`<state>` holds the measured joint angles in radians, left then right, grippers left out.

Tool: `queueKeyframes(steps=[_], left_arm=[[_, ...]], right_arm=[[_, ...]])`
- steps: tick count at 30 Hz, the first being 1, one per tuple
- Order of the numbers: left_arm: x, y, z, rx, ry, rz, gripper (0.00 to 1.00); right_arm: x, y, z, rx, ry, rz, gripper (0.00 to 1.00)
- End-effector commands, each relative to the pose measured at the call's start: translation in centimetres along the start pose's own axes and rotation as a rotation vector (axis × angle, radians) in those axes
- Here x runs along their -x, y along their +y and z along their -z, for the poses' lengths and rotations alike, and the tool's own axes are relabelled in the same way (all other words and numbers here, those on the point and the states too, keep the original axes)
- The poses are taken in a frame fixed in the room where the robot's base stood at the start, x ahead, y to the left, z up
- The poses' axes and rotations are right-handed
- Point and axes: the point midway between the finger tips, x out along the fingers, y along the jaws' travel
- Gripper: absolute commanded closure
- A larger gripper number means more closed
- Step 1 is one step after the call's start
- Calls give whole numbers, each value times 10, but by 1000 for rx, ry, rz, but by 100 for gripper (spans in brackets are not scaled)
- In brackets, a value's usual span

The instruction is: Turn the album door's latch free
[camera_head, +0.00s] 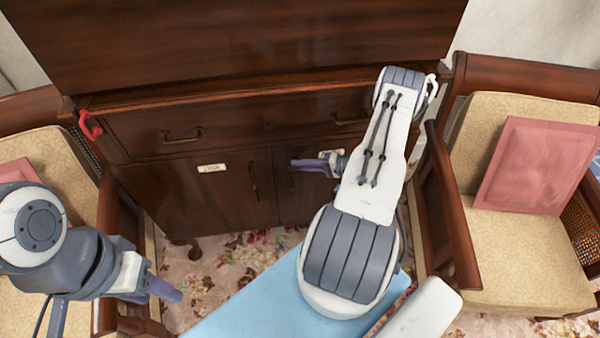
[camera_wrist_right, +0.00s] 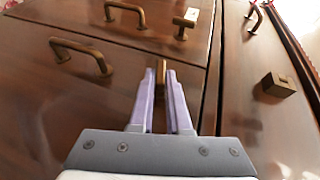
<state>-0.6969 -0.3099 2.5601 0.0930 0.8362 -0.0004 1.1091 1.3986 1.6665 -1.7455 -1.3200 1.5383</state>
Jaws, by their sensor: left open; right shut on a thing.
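The dark wood cabinet has a left door (camera_head: 175,195) and a right door (camera_head: 305,198). The left door has a pale label (camera_head: 211,168); I cannot read it surely. My right gripper (camera_head: 297,162) reaches the upper part of the right door. In the right wrist view its purple fingers (camera_wrist_right: 163,85) are shut on a small brass latch (camera_wrist_right: 161,70), mostly hidden between them. Another brass fitting (camera_wrist_right: 181,27) sits beside the label on the other door. My left gripper (camera_head: 165,291) is open and empty at the lower left, away from the cabinet.
Brass door handles (camera_head: 255,180) stick out near the middle seam. A drawer (camera_head: 232,132) with brass pulls is above the doors. Upholstered chairs stand on both sides; the right one has a pink cushion (camera_head: 535,165). A red hook (camera_head: 90,126) is at the cabinet's left side.

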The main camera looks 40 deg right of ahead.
Motion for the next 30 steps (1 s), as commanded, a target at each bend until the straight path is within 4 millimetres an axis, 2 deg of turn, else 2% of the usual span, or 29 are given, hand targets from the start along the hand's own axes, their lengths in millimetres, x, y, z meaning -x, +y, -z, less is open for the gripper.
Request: queueKeyframes(steps=[1, 3, 12, 30], left_arm=[[-16, -1, -1, 0, 0, 0, 50], [-25, -2, -1, 0, 0, 0, 50], [-50, -4, -3, 0, 0, 0, 50], [-56, -4, -3, 0, 0, 0, 50]], right_arm=[[-2, 10, 2, -12, 7, 33, 100], [-2, 10, 2, -32, 6, 82, 100], [-2, 8, 2, -91, 8, 225, 100], [-1, 4, 3, -111, 8, 277, 100]])
